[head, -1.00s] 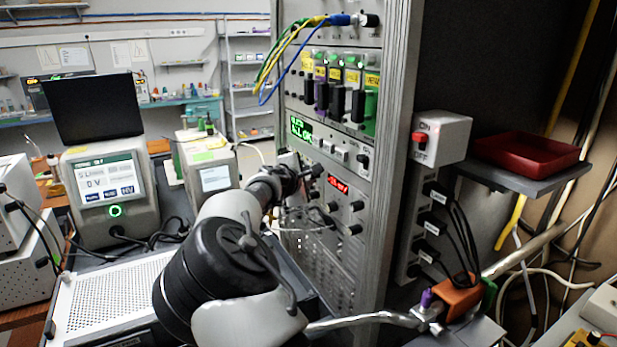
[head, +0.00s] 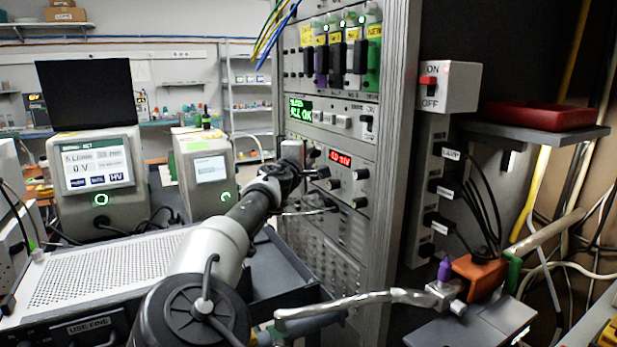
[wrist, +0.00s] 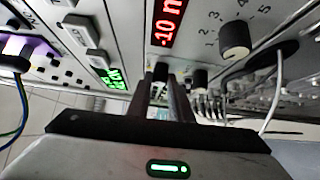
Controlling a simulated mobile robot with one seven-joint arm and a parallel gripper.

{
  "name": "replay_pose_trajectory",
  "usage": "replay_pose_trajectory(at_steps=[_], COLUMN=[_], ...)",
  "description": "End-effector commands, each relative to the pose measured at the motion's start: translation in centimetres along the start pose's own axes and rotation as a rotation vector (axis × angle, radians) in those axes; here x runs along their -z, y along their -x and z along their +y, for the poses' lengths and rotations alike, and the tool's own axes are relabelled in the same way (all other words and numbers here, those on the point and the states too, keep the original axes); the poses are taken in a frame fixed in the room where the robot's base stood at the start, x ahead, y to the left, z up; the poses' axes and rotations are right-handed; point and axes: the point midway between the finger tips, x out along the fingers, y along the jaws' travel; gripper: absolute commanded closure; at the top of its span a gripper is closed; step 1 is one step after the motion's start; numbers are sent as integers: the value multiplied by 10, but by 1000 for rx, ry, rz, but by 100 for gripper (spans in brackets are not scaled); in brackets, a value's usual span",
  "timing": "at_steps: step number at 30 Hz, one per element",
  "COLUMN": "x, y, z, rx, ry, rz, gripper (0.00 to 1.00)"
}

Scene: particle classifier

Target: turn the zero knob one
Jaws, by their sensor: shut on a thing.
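The red-lit display module (head: 340,158) is in the rack, with several dark knobs around its readout. In the wrist view its red digits (wrist: 167,22) show large, reading about -10 m. My gripper (wrist: 163,88) has its two fingers on either side of a small dark knob (wrist: 161,72) just under that readout, and is shut on it. I take this as the zero knob; its label is not readable. A larger knob (wrist: 235,40) with a numbered scale sits to its right. In the head view my gripper (head: 308,172) is at the module's left edge, its fingertips mostly hidden.
A module with a green "ALL OK" display (head: 300,110) sits above. A cable (wrist: 273,95) hangs close to the right of my gripper in the wrist view. A cart with a perforated white box (head: 105,268) stands at left, and a red tray (head: 540,115) on a shelf at right.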

Motion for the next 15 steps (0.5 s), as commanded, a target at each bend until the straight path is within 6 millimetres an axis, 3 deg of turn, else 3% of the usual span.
replay_pose_trajectory(at_steps=[1,15], x=[2,3], y=[0,-2], z=[-10,-12], rx=[-29,-306], ry=[-17,-292], rz=[-1,-1], gripper=[100,100])
